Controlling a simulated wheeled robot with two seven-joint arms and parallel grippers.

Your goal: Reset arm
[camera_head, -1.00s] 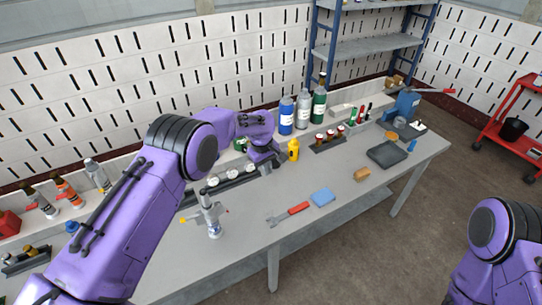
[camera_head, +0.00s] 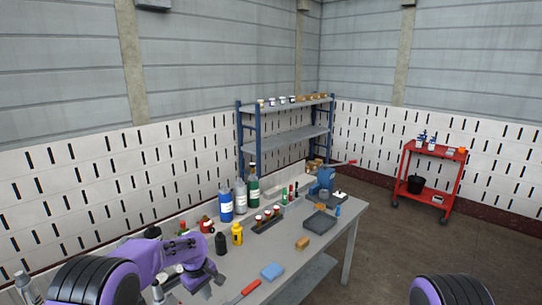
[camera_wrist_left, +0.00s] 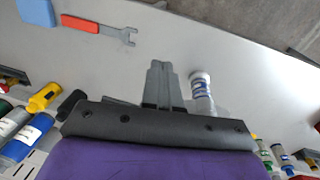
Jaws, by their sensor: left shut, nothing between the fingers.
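My left gripper (camera_head: 203,282) is low at the left of the head view, over the grey table (camera_head: 338,237), with my purple arm behind it. In the left wrist view its fingers (camera_wrist_left: 163,84) are together and hold nothing. A white and blue cylinder-like item (camera_wrist_left: 202,92) stands just right of the fingers, apart from them as far as I can tell. My right arm shows only as a purple and black joint at the lower right of the head view; its gripper is outside the picture.
A yellow bottle (camera_head: 237,234) and a black bottle (camera_head: 221,244) stand near my left gripper. A blue block (camera_head: 271,271) and red-handled wrench (camera_head: 247,290) lie in front. Taller bottles, a shelf (camera_head: 290,140) and a red cart (camera_head: 432,178) are farther back.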

